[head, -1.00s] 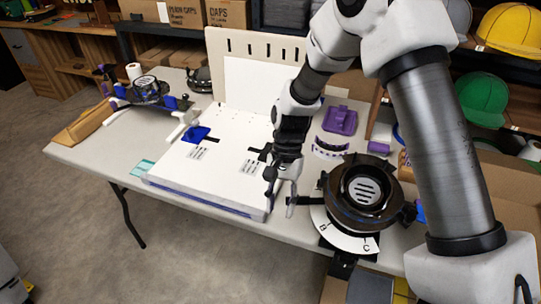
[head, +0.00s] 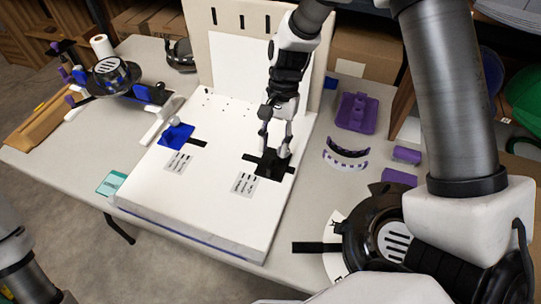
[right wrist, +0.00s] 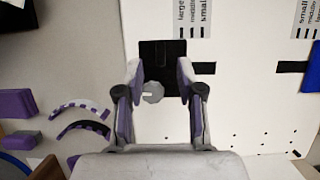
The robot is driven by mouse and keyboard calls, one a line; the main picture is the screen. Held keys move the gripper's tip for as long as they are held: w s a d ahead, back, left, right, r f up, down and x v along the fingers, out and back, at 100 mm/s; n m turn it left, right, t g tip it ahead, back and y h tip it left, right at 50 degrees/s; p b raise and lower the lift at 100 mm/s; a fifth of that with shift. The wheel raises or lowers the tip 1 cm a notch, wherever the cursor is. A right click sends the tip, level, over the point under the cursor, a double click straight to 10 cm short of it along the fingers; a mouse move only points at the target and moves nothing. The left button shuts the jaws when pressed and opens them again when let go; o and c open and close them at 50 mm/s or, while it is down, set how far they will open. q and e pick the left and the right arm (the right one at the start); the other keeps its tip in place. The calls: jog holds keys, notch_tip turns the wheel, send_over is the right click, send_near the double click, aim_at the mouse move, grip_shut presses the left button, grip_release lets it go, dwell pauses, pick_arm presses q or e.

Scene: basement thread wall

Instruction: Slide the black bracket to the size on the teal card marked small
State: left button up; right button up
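The black bracket (head: 270,163) sits on a dark track on the white board (head: 215,215). It also shows in the right wrist view (right wrist: 153,54), with a pale faceted knob (right wrist: 153,92). My right gripper (head: 275,150) is down at the bracket. In the right wrist view its fingers (right wrist: 159,80) stand apart on either side of the knob, with gaps visible. A printed label (head: 243,184) lies in front of the bracket; the wrist view shows large and small on it. The teal card (head: 112,183) lies at the board's left front; its writing is too small to read. My left gripper is out of view.
A blue bracket (head: 177,135) with a pale knob and its own label (head: 179,162) is on the board's left. Purple parts (head: 356,112) lie right of the board. A black round device (head: 385,235) stands at the right front. A pegboard panel rises behind.

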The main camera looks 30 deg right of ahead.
aim_at(271, 163)
jog(key=x, duration=0.5)
jog(key=shift+w+f+b, duration=0.2)
jog(key=shift+f+b, duration=0.05)
jog(key=shift+b, duration=0.1)
jog(key=shift+s+a+f, duration=0.1)
jog(key=shift+s+f, duration=0.1)
jog(key=shift+f, duration=0.2)
grip_shut()
jog(key=shift+w+a+r+p, duration=0.25)
jog(key=shift+w+a+p, duration=0.35)
jog(key=shift+w, duration=0.05)
jog(key=shift+w+a+f, duration=0.1)
jog(key=shift+w+a, duration=0.15)
jog(key=shift+f, duration=0.1)
grip_release()
